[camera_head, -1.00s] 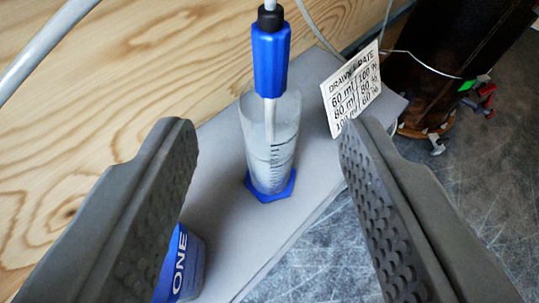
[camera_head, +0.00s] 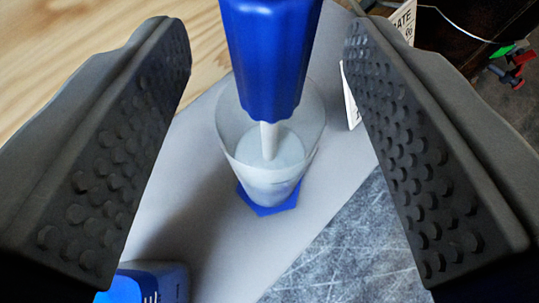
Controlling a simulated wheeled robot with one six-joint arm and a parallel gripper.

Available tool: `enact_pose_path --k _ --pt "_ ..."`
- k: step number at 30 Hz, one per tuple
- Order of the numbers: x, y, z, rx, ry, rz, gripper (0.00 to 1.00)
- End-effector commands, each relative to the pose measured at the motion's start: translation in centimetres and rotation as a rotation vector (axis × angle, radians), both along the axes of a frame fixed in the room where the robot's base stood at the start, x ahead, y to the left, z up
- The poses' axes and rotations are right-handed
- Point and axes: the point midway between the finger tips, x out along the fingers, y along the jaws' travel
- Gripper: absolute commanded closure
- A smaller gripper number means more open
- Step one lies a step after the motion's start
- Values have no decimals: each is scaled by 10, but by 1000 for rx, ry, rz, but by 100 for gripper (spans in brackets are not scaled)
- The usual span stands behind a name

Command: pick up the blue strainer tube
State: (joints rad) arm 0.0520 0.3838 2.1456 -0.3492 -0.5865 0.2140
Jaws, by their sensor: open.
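The blue strainer tube (camera_head: 270,55) is a ribbed blue cylinder at the top middle, its upper end cut off by the picture edge. A thin pale stem (camera_head: 269,140) runs from its lower end down into a clear cylinder (camera_head: 235,150). The cylinder stands upright on a blue hexagonal foot (camera_head: 264,208). My gripper (camera_head: 268,38) is open, with one studded grey jaw on each side of the blue tube. Visible gaps separate the jaws from the tube, and nothing is held.
A blue-and-white container (camera_head: 155,283) is at the lower left. A printed card (camera_head: 350,95) is partly behind the right jaw. A scratched metal floor (camera_head: 345,250) lies lower right.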

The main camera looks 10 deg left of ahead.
Motion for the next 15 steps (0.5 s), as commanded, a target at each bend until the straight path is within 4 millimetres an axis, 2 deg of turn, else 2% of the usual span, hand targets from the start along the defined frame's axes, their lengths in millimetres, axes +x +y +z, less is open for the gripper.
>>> enact_pose_path --k 9,15 --pt "34 4 -18 1 0 0 53" --pt "39 5 -19 1 -1 -1 53"
